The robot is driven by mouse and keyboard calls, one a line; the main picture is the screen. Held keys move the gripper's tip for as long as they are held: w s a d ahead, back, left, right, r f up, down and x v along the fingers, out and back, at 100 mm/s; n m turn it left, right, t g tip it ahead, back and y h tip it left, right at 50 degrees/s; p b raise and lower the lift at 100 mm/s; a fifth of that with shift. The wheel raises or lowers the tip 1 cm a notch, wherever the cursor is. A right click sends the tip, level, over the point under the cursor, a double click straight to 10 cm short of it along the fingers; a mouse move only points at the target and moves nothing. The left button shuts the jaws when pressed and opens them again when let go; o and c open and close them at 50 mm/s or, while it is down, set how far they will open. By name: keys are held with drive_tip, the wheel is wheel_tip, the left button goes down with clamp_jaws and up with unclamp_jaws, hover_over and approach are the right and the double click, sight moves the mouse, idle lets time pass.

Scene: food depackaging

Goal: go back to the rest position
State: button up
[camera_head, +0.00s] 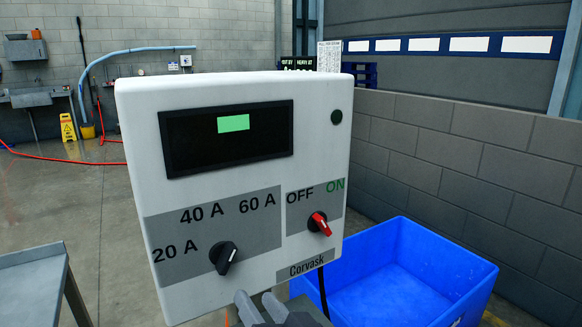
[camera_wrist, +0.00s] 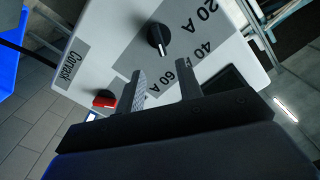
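My gripper (camera_head: 257,300) is at the bottom of the head view, in front of the lower edge of a white control box (camera_head: 140,120). In the wrist view my gripper (camera_wrist: 161,78) has its two fingers apart with nothing between them. The box carries a black knob (camera_head: 222,258) by the 20 A, 40 A and 60 A marks, and a red knob (camera_head: 319,224) below OFF and ON. The black knob (camera_wrist: 158,39) and red knob (camera_wrist: 104,99) also show in the wrist view, both clear of the fingers. A dark display (camera_head: 190,150) shows a green rectangle.
A blue bin (camera_head: 470,290), open at the top, stands right of and behind the box, near a grey block wall (camera_head: 460,150). A grey table (camera_head: 30,285) is at the lower left. A yellow floor sign (camera_head: 68,128) stands far back, with open floor before it.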

sight(228, 261)
drive_tip(key=b+x, duration=0.6)
drive_tip(key=x, duration=0.4)
drive_tip(key=shift+w+a+f, duration=0.1)
drive_tip(key=shift+w+f, duration=0.05)
drive_tip(key=shift+w, duration=0.15)
drive_tip(key=shift+a+r+n+p, duration=0.1)
drive_tip(key=shift+r+n+p, duration=0.3)
drive_tip(key=shift+p, duration=0.4)
drive_tip(key=shift+n+p, duration=0.4)
drive_tip(key=shift+n, duration=0.1)
drive_tip(key=n+p, duration=0.3)
drive_tip(key=shift+s+n, duration=0.1)
drive_tip(key=shift+n, duration=0.3)
drive_tip(key=shift+a+f+n+p, duration=0.1)
drive_tip(key=shift+n+p, duration=0.4)
drive_tip(key=shift+n, duration=0.1)
drive_tip(key=shift+f, duration=0.15)
